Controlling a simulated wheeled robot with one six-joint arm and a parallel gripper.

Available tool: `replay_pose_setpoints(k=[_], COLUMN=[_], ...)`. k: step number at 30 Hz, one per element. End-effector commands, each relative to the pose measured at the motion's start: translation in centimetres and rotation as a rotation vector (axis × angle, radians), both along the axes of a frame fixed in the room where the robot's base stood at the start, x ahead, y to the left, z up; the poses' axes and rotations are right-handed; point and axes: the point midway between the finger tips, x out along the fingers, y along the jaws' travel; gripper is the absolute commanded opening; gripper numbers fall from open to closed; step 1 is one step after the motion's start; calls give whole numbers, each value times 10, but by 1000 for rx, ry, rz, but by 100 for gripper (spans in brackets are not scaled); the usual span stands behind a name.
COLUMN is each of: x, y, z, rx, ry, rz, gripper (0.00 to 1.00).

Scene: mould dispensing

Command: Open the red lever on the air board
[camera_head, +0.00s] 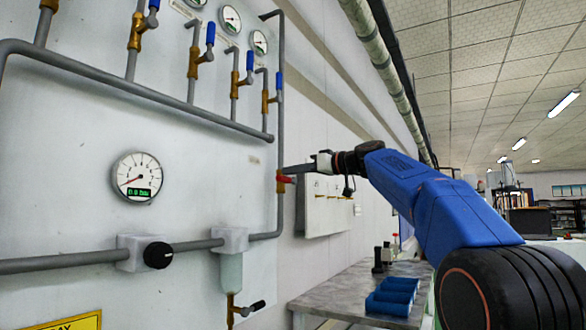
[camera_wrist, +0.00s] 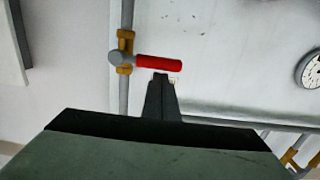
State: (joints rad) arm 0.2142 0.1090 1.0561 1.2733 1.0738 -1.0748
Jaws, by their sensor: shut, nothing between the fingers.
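The red lever (camera_head: 287,179) sits on a brass valve (camera_head: 280,184) in the vertical grey pipe at the right edge of the air board (camera_head: 200,110). In the wrist view the red lever (camera_wrist: 159,63) sticks out sideways, square to the pipe, from the brass valve (camera_wrist: 124,58). My gripper (camera_head: 286,170) is just above the lever in the head view, its fingers closed and empty.
The air board also carries a round gauge (camera_head: 138,177), a black knob (camera_head: 158,255), and several blue-handled valves (camera_head: 250,62) above. A grey table (camera_head: 335,290) with blue holders (camera_head: 391,297) stands below my arm. A white panel (camera_head: 328,204) hangs on the wall behind the gripper.

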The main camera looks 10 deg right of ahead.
Motion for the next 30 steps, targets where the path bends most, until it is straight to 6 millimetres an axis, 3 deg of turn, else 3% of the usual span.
replay_pose_setpoints(k=[20, 30], x=[-1, -3], y=[1, 3], z=[-5, -17], rx=[-49, -154], ry=[-49, -151], rz=[-1, 0], gripper=[0, 0])
